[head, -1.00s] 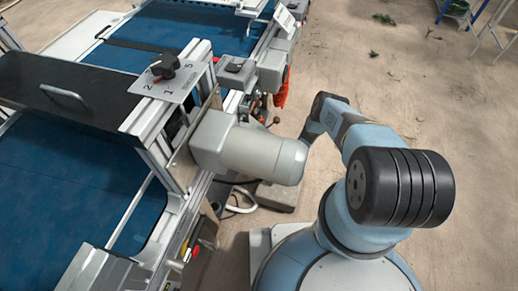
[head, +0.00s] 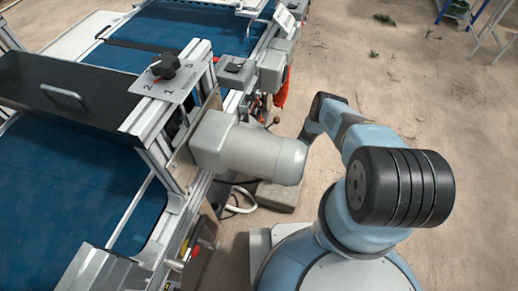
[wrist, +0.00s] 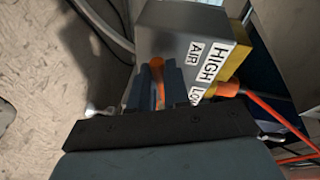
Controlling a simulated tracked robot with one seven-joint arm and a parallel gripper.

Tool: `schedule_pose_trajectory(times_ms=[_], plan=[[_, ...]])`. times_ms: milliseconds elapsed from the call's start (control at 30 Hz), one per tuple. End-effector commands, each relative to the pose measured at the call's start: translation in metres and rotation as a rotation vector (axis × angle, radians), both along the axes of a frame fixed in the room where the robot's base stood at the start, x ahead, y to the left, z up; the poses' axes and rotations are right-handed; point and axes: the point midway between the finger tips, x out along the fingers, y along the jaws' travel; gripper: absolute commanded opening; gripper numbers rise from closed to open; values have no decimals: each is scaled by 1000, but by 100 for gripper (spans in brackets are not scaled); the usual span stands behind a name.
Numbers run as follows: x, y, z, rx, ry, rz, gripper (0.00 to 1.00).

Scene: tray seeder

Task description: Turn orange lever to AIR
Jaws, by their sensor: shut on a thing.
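In the wrist view the orange lever (wrist: 157,76) sits between the two fingers of my gripper (wrist: 155,88), which is shut on it. The lever is mostly hidden by the fingers. It is in front of a grey box (wrist: 175,32) with white labels reading AIR (wrist: 195,49), HIGH (wrist: 213,62) and LOW, the last partly cut off by an orange fitting. The lever lies to the left of the AIR label; which mark it points at I cannot tell. In the head view my gripper and the lever are hidden behind the grey motor.
An orange fitting with an orange hose (wrist: 262,106) runs right of the box. A pale hose (wrist: 103,28) passes at upper left. In the head view a grey motor (head: 255,150) juts beside my arm, next to a blue belt (head: 60,190). Open floor (head: 440,110) lies right.

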Motion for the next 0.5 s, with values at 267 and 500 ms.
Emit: schedule_pose_trajectory(times_ms=[267, 500], plan=[[0, -1, 8, 53, 149, -1, 0], [0, -1, 12, 91, 259, -3, 0]])
